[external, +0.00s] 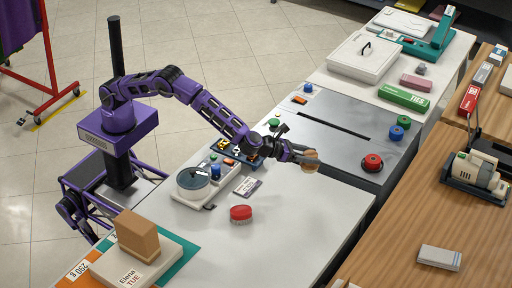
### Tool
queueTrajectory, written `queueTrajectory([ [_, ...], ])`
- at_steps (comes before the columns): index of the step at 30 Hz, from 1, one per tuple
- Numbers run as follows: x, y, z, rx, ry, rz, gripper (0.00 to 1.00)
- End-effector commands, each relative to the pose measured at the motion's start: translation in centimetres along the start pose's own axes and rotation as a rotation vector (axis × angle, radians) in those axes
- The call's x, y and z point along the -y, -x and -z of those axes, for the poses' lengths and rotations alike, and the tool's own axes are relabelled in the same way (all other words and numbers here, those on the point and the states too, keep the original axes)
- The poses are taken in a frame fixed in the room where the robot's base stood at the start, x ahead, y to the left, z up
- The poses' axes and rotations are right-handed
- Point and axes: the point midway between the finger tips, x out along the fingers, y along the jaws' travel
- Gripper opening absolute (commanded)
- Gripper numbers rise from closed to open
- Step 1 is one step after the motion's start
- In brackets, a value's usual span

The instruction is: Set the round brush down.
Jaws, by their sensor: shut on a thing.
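My gripper (300,156) is shut on a small tan-brown rounded thing, which looks like the round brush (311,161). It is held at the end of my outstretched arm, in front of the near part of the grey panel (335,149). The single view does not clearly show how high it is above the surface. Its underside and bristles are too small to make out.
The white counter (300,222) is clear around its middle and right. A red round knob-like thing (372,161) stands right of my gripper. A round dish on a scale-like tray (194,181), a card (248,187) and a brown block (138,235) stand to the left.

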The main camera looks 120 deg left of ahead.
Motion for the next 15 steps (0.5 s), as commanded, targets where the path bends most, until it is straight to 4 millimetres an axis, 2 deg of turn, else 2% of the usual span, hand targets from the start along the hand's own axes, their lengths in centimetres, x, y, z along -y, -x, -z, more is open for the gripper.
queueTrajectory([
  [2, -0.4, -0.8, 0.5, -0.002, -0.001, -0.001, 0.04],
  [9, -0.4, -2.5, 4.5, -0.002, -0.002, -0.001, 0.04],
  [15, -0.4, -3.1, 5.9, -0.001, 0.0, -0.001, 0.04],
])
